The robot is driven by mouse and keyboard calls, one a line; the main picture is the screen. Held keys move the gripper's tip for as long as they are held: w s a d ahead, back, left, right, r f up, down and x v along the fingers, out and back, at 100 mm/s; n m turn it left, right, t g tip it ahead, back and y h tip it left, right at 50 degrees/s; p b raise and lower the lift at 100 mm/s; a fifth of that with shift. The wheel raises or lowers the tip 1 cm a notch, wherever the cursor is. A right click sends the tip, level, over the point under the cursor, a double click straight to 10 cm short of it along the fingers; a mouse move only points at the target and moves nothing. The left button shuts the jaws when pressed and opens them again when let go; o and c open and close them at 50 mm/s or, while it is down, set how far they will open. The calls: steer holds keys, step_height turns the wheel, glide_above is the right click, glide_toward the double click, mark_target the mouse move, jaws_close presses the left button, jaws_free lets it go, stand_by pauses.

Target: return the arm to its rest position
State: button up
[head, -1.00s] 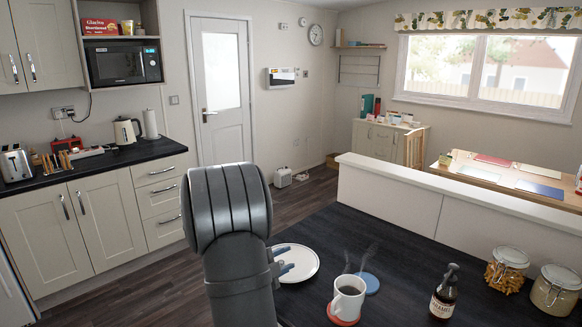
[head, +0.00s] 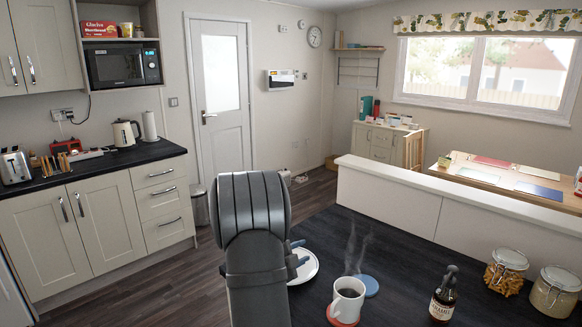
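My arm rises from the bottom middle of the head view, its dark grey links in front of the counter. Only part of my gripper (head: 297,256) shows, as bluish-grey finger pieces at the right side of the arm, over the white plate (head: 311,268). The arm hides the rest of it, so I cannot tell whether it is open or holds anything. The arm also covers the left part of the plate.
On the dark counter (head: 400,250), a steaming white mug (head: 347,299) stands on a red coaster (head: 342,321). Beside it are a blue coaster (head: 369,286), a dark bottle (head: 444,296), a pasta jar (head: 506,271) and another jar (head: 554,291). A raised ledge (head: 440,195) runs behind.

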steer(key=shift+s+a+f, duration=0.1)
steer(key=shift+a+f, duration=0.05)
steer(key=shift+f, duration=0.05)
steer(key=v, duration=1.7)
steer(key=x, duration=1.7)
steer(key=shift+w+d, duration=0.25)
steer(key=shift+d, duration=0.1)
step_height(320, 180, up, 6)
steer(key=s+d+r+g, duration=0.5)
steer(key=s+d, duration=0.2)
steer(key=s, duration=0.2)
steer(key=s+d+r+n+g, duration=0.1)
steer(key=s+d+r+g, duration=0.4)
steer(key=s+d, duration=0.3)
steer(key=shift+s+d+r+n+h, duration=0.15)
steer(key=shift+s+n+h, duration=0.15)
steer(key=shift+s, duration=0.45)
